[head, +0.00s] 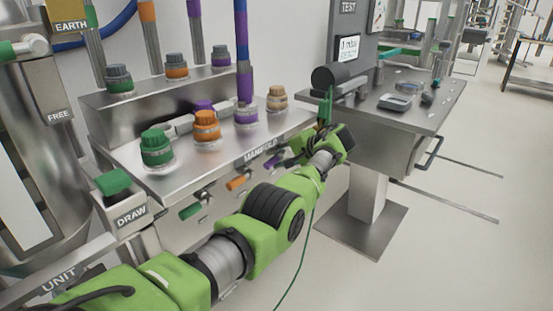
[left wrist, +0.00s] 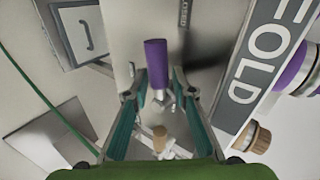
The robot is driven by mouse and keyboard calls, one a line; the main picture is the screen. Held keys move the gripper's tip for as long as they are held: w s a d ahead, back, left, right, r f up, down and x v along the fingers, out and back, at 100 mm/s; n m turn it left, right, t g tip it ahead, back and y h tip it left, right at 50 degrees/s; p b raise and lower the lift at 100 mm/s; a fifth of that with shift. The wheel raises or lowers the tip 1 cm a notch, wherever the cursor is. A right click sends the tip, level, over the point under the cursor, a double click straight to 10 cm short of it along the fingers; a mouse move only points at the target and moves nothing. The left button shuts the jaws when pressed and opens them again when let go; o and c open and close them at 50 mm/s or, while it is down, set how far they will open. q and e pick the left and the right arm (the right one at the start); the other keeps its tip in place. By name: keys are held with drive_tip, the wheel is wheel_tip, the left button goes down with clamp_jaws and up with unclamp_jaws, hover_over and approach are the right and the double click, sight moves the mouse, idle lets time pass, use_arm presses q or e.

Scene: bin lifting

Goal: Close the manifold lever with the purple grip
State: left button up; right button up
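The lever with the purple grip (left wrist: 156,62) shows in the left wrist view, in front of and between the fingers of my left gripper (left wrist: 159,80). The fingers are apart, with gaps on both sides of the grip; contact is not visible. In the head view, the purple grip (head: 271,161) is at the front face of the manifold (head: 225,172), just left of my left gripper (head: 287,157), which is partly hidden by its own wrist. My right gripper is not in view.
Levers with orange (head: 238,183) and green (head: 190,211) grips stand left of the purple one. A tan-gripped lever (left wrist: 160,138) shows between the fingers' bases. Capped valves line the manifold top. A steel bench (head: 425,110) stands at the right, with open floor before it.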

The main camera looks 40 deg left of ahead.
use_arm(q)
drive_tip(key=v, duration=1.1)
drive_tip(key=shift+d, duration=0.15)
drive_tip(key=shift+r, duration=0.1)
drive_tip(key=shift+c, duration=0.5)
